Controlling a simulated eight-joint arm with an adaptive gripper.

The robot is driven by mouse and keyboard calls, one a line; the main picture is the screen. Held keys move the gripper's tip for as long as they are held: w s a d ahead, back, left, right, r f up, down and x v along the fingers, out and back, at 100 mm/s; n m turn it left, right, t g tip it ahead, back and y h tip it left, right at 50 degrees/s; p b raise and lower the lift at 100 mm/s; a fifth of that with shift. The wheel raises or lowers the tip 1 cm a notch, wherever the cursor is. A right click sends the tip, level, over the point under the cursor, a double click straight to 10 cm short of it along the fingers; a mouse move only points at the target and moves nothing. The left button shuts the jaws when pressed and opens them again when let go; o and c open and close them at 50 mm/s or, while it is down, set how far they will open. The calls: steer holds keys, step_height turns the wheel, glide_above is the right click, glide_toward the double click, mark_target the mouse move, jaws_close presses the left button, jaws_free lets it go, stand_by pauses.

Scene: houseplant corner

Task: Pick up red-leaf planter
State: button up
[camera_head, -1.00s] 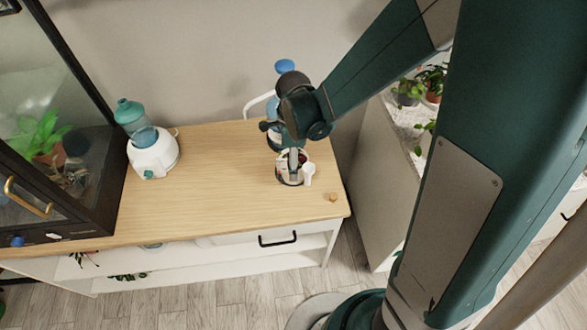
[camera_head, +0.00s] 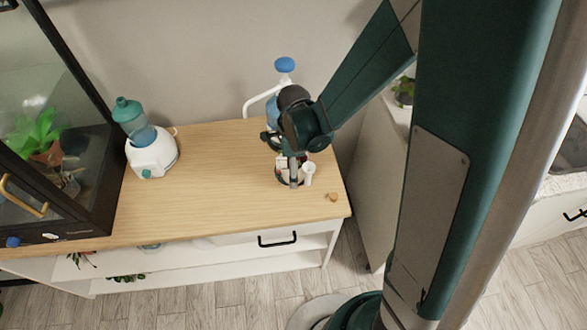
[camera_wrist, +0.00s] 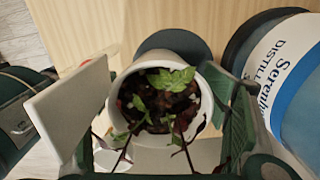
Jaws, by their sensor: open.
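The red-leaf planter (camera_wrist: 150,66) is a white round pot with dark red and green leaves over soil, near the middle of the wrist view. In the head view the planter (camera_head: 283,181) stands near the right end of the wooden tabletop, mostly covered by my gripper (camera_head: 294,174). In the wrist view my gripper (camera_wrist: 155,108) is open, with a pale flat finger pad left of the pot and a dark green finger at its right. The pot sits between them. The left finger is apart from it; contact at the right is unclear.
A large blue-labelled water bottle (camera_wrist: 295,85) stands close on the right in the wrist view. A dark grey disc (camera_wrist: 175,40) shows behind the pot. A small wooden piece (camera_head: 333,197) lies near the table's front-right corner. A white-and-teal dispenser (camera_head: 150,155) stands left; mid-table is clear.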

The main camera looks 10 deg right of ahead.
steer(key=shift+f, duration=0.15)
stand_by(0.4)
steer(key=c, duration=1.3)
